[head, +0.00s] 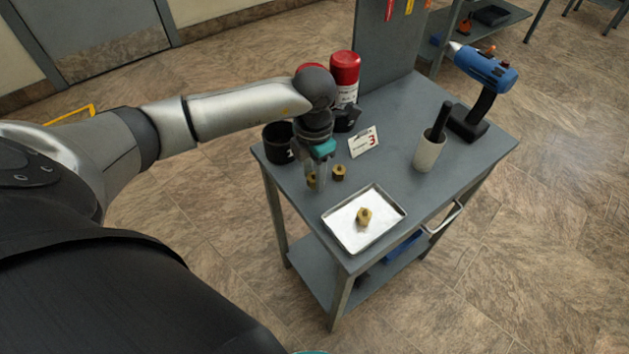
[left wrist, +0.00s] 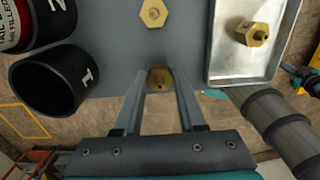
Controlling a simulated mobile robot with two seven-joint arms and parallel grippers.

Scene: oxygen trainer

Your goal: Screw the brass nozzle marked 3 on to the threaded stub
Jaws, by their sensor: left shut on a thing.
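My left gripper (head: 314,186) points down at the table's near left edge and is shut on a brass nozzle (left wrist: 160,77). In the left wrist view the nozzle sits between the fingertips. A second brass nozzle (head: 339,172) stands on the table just right of the gripper; it also shows in the left wrist view (left wrist: 153,13). A third brass piece (head: 364,216) lies in the metal tray and shows a hex body in the left wrist view (left wrist: 252,33). I cannot read marks on the brass pieces. I cannot make out a threaded stub. My right gripper is not in view.
A white card (head: 363,142) with a red 3 stands behind the gripper. Black cup 1 (head: 277,145) and black cup 2 (left wrist: 45,14) are nearby, with a red can (head: 345,70). The tray (head: 385,238) is in front; a white cup (head: 428,154) and blue drill (head: 485,68) stand right.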

